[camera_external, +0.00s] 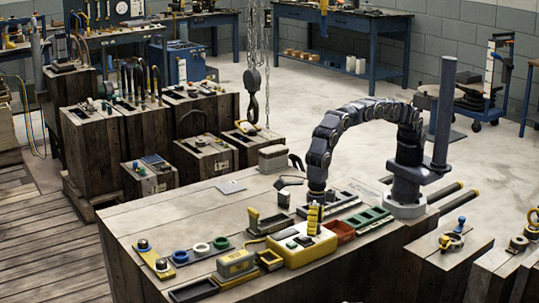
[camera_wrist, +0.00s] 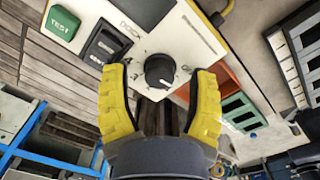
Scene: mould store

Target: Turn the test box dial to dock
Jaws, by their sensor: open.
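The test box (camera_external: 300,249) is yellow with a pale top and sits on the plank bench. In the wrist view its pale face (camera_wrist: 185,35) fills the top middle, with a green TEST button (camera_wrist: 61,25), a black switch and a label that seems to read DOCK (camera_wrist: 132,24). The round black dial (camera_wrist: 159,70) has a pale mark near its lower edge; its exact setting is hard to tell. My gripper (camera_external: 313,232) points down over the box. Its yellow fingers (camera_wrist: 160,76) are spread on either side of the dial, with visible gaps. The external view hides the dial behind the fingers.
A red-orange tray (camera_external: 340,232) and green-pocketed trays (camera_external: 368,217) lie close to the box's right. A hook (camera_external: 252,88) hangs behind. The bench's back left is mostly clear.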

